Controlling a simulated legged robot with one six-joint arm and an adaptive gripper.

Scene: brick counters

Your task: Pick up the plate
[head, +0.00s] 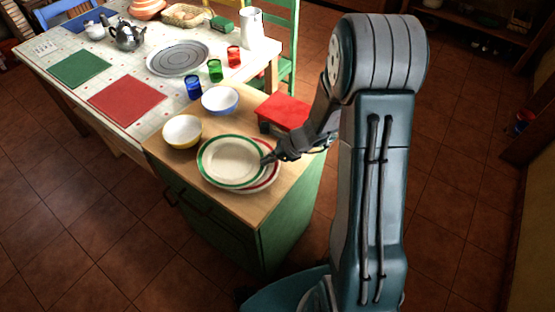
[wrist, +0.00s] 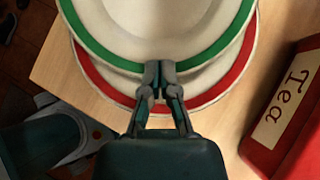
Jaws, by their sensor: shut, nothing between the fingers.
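A white plate with a green rim (head: 232,162) lies on top of a white plate with a red rim (head: 268,177) on the wooden counter top. In the wrist view the green-rimmed plate (wrist: 158,25) overlaps the red-rimmed plate (wrist: 220,85), whose near edge sticks out. My gripper (head: 268,159) is at the right edge of the green-rimmed plate. In the wrist view my gripper's fingertips (wrist: 159,68) are together at the green rim, over the red-rimmed plate. Nothing shows between the fingers. Whether the tips touch a plate is hard to tell.
A yellow bowl (head: 182,132) and a blue bowl (head: 220,100) stand behind the plates. A red tea box (head: 285,112) is close on the right; its label (wrist: 283,108) reads "Tea". Coloured glasses (head: 215,70) and a grey platter (head: 178,58) are on the tiled table.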

